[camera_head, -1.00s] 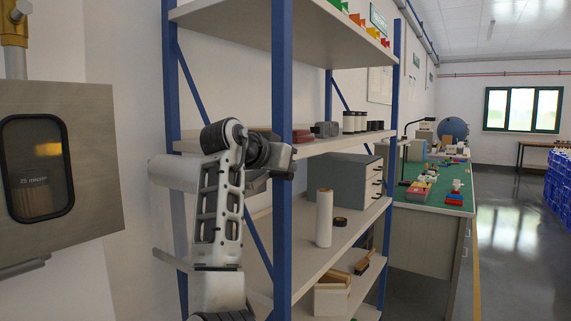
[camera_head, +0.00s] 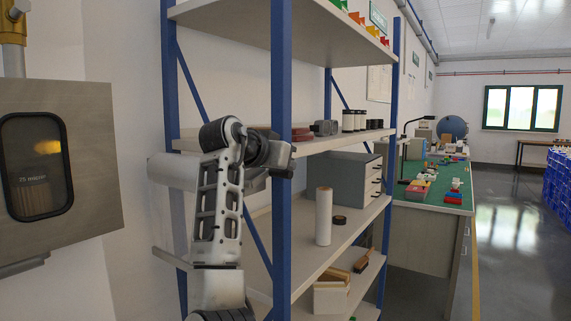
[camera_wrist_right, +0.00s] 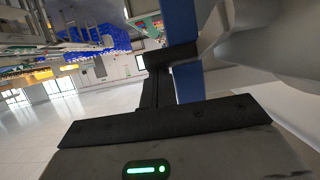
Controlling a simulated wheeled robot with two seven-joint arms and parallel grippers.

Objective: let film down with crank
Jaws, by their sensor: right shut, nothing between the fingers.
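A grey metal cabinet (camera_head: 95,150) is at the left of the head view, with a dark rounded window (camera_head: 58,208). Small lettering behind the glass seems to read "75 micron", above a ribbed brownish shape. I cannot make out a crank or a film edge. My right arm stands in front of the shelf rack, bent at the top. Its gripper is hard to separate from the dark wrist parts in the head view. In the right wrist view my right gripper (camera_wrist_right: 168,62) is shut and empty, its dark fingers beside a blue post. My left gripper is out of view.
The rack's blue post (camera_head: 283,230) stands close beside my right arm. Its shelves hold a white roll (camera_head: 324,217), a grey drawer box (camera_head: 342,180) and small jars (camera_head: 354,121). A green-topped bench (camera_head: 430,205) lies beyond.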

